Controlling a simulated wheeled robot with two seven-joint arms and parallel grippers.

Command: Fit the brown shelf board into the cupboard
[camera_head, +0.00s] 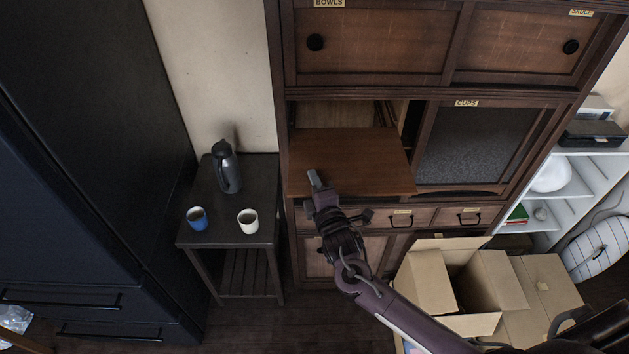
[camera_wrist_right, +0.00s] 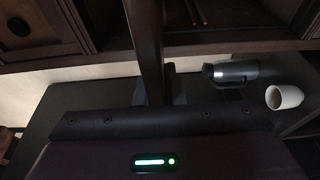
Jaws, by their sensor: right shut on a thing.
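The brown shelf board (camera_head: 365,158) lies roughly flat at the open left bay of the dark wooden cupboard (camera_head: 432,94) in the head view. Its near edge sticks out in front, and its right corner overlaps the post beside the glass door. Whether its far edge is inside the bay is hard to tell. My right gripper (camera_head: 316,181) is shut on the board's near edge, left of its middle. In the right wrist view a dark upright strip (camera_wrist_right: 146,50) crosses the middle; I cannot tell whether it is the board. My left gripper is out of view.
A dark side table (camera_head: 222,215) on the left holds a grey jug (camera_head: 226,166), a blue cup (camera_head: 197,218) and a white cup (camera_head: 248,221). An open cardboard box (camera_head: 424,283) stands below right. A white shelf unit (camera_head: 575,185) is at the right.

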